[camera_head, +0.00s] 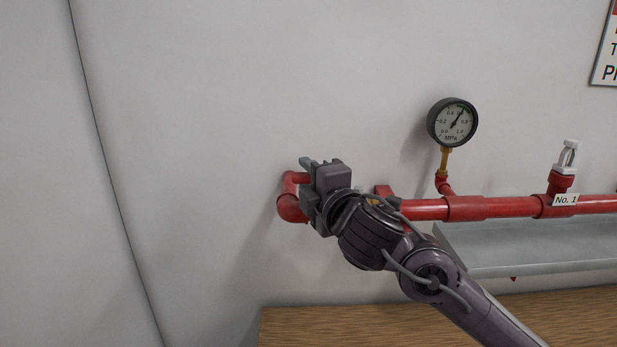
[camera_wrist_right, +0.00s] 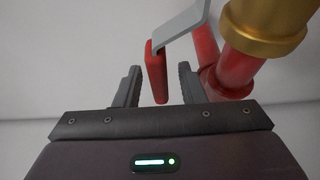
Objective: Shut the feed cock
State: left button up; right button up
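The feed cock shows in the right wrist view as a brass body (camera_wrist_right: 262,42) on red pipe, with a bent grey metal lever (camera_wrist_right: 183,22) ending in a red grip (camera_wrist_right: 155,72). My right gripper (camera_wrist_right: 158,80) is open, with one finger on each side of the red grip. Gaps show between the grip and both fingers, so it is not clamped. In the head view my right gripper (camera_head: 310,185) is at the left end of the red pipe, by the elbow (camera_head: 291,207). It and my wrist hide most of the cock there. My left gripper is out of view.
The red pipe (camera_head: 500,206) runs right along the wall. It carries a pressure gauge (camera_head: 452,122) and a sprinkler head (camera_head: 567,158) tagged No. 1 (camera_head: 565,200). A grey trough (camera_head: 530,250) and wooden surface (camera_head: 580,312) lie below. The wall at left is bare.

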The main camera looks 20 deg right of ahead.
jog(key=shift+w, duration=0.2)
grip_shut()
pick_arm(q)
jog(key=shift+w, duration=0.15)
